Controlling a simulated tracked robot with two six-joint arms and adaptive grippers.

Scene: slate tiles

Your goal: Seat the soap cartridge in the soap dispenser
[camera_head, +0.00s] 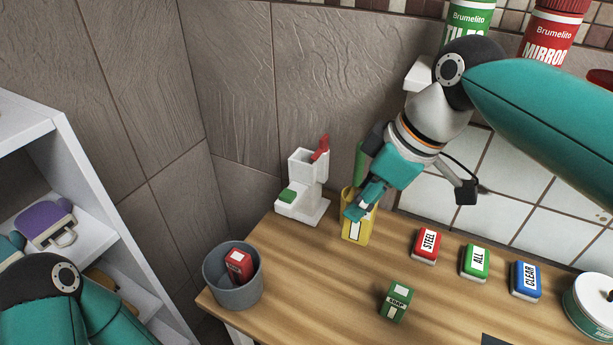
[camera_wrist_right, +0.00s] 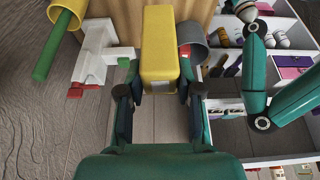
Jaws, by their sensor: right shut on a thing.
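A green box with a white label that seems to read SOAP (camera_head: 396,301), likely the soap cartridge, stands on the table front. The white soap dispenser (camera_head: 310,197) stands at the back left corner, with an open top, a red lever and a green block on its base. It also shows in the right wrist view (camera_wrist_right: 95,62). My right gripper (camera_head: 357,208) is shut on a yellow box (camera_head: 356,229) with a white label, right of the dispenser. In the wrist view the yellow box (camera_wrist_right: 160,45) sits between both fingers. My left gripper is out of view.
A grey bin (camera_head: 233,285) holding a red box is at the table's left edge. Red, green and blue labelled boxes (camera_head: 475,262) lie in a row at right. A green stick (camera_wrist_right: 52,50) stands in a yellow holder behind the gripper. White shelves (camera_head: 85,170) are at left.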

